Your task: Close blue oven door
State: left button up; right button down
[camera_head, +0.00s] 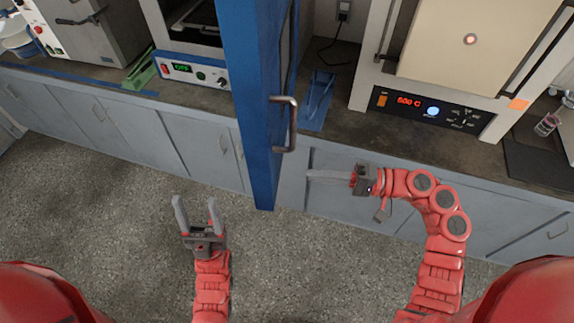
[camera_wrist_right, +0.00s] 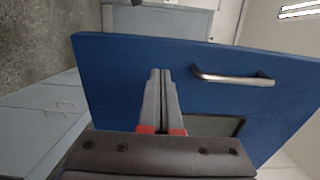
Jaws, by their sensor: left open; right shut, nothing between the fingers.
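The blue oven door (camera_head: 252,100) stands open in the head view, swung out over the counter's front edge, seen nearly edge-on. Its metal handle (camera_head: 291,124) is on the right face. The right wrist view shows the blue door face (camera_wrist_right: 120,75) and the handle (camera_wrist_right: 235,78). My right gripper (camera_head: 310,177) is shut and empty, to the right of the door and below the handle, its fingers pointing at the door. Whether the fingertips touch it I cannot tell. My left gripper (camera_head: 196,200) is open and empty, to the left of the door over the floor.
The blue oven's control panel (camera_head: 192,73) is left of the door. A white furnace (camera_head: 440,100) with a red display stands on the right. Blue tongs (camera_head: 319,95) and green tongs (camera_head: 140,72) lie on the counter. Grey cabinets (camera_head: 130,130) run below; the floor (camera_head: 100,220) is clear.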

aim_at(273, 171)
jog(key=a, duration=0.2)
jog(key=a+p, duration=0.1)
jog(key=a, duration=0.1)
jog(key=a+p, duration=0.1)
jog(key=a, duration=0.1)
jog(key=shift+w+r, duration=0.15)
jog(key=shift+w, duration=0.25)
jog(key=shift+w+a+p, duration=0.1)
jog(key=shift+a+p, duration=0.2)
jog(key=shift+a, duration=0.25)
